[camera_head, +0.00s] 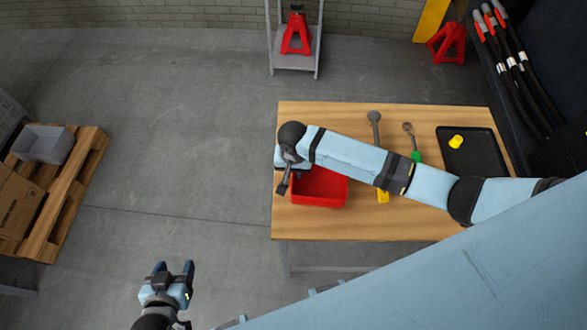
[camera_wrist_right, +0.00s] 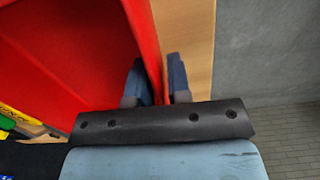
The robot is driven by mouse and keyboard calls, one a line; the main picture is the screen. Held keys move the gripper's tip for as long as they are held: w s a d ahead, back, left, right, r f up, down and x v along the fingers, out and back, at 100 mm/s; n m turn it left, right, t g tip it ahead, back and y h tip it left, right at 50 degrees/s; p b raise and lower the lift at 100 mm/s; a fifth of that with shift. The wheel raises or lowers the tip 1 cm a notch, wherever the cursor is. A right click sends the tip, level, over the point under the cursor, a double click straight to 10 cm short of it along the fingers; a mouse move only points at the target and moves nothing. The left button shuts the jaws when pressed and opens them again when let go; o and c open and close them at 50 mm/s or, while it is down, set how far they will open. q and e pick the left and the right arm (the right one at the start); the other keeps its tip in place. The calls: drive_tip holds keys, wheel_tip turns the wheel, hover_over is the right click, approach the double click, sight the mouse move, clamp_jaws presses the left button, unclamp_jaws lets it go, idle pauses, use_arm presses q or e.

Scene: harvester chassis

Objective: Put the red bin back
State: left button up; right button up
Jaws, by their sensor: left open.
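The red bin (camera_head: 320,190) sits at the left end of the wooden table, upright, its inside partly covered by my right arm. My right gripper (camera_head: 284,180) is at the bin's left side. In the right wrist view the fingers (camera_wrist_right: 156,80) are on either side of the wall of the red bin (camera_wrist_right: 75,50), close against it, and appear shut on it. My left gripper (camera_head: 174,267) is open and empty, above the floor at the lower left, away from the table.
The wooden table (camera_head: 300,222) also holds a black tray (camera_head: 480,160) with a yellow piece, and several tools partly under my right arm. A pallet (camera_head: 75,170) with a grey bin (camera_head: 43,144) and a cardboard box (camera_head: 15,205) stands at left. The floor between is clear.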

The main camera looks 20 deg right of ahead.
drive_tip(key=shift+o, duration=0.7)
drive_tip(key=shift+r, duration=0.35)
wheel_tip(320, 180, up, 12)
drive_tip(key=shift+f, duration=0.2)
